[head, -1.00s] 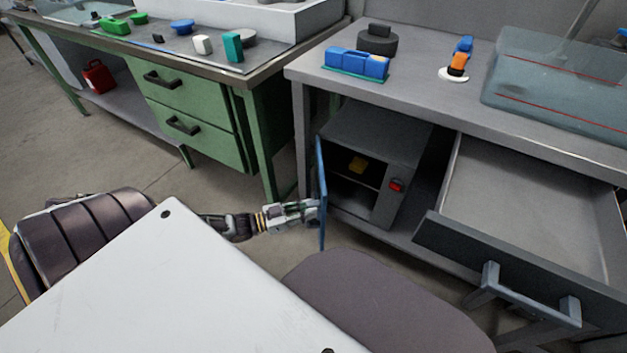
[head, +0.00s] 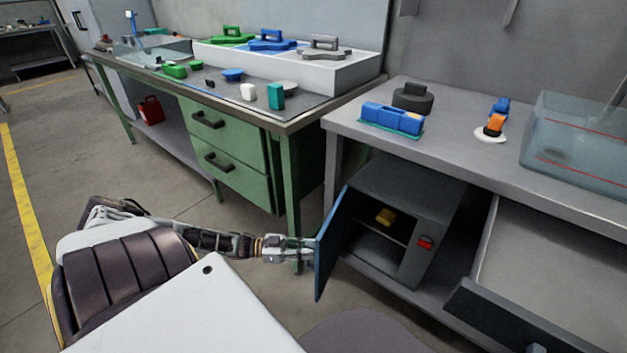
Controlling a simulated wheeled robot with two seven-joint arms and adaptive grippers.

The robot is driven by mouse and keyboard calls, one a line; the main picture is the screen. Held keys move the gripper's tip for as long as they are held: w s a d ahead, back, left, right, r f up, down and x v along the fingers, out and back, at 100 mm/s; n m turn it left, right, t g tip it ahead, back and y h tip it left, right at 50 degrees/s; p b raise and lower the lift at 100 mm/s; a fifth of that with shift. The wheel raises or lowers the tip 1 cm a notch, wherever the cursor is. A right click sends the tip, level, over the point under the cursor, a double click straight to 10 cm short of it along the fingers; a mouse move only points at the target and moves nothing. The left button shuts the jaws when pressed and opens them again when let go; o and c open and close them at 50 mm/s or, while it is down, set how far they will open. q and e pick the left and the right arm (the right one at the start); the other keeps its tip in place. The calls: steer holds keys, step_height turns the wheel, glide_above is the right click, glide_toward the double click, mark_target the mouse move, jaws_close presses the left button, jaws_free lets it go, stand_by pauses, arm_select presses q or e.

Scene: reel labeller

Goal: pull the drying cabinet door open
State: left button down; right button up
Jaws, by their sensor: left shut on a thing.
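The drying cabinet (head: 408,186) is a grey box on the shelf under the grey bench. Its blue door (head: 334,240) stands swung out to the left, so the inside shows. A yellow item (head: 385,216) sits on the cabinet's inner shelf, and a red button (head: 425,242) is on its right front panel. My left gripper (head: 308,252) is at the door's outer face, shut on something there. The handle is hidden by the gripper and the door. My right gripper is not in the picture.
An open drawer (head: 478,306) juts out right of the cabinet. A green bench (head: 285,165) with drawers stands to the left. A dark seat (head: 365,333) is below the door. The floor left of the door is clear.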

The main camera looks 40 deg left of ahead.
arm_select(q)
steer(key=shift+w+a+r, duration=0.1)
steer(key=shift+a+r, duration=0.05)
steer(key=shift+a, duration=1.5)
steer(key=c, duration=1.3)
jaws_free()
steer(key=shift+d, duration=0.1)
steer(key=v, duration=1.2)
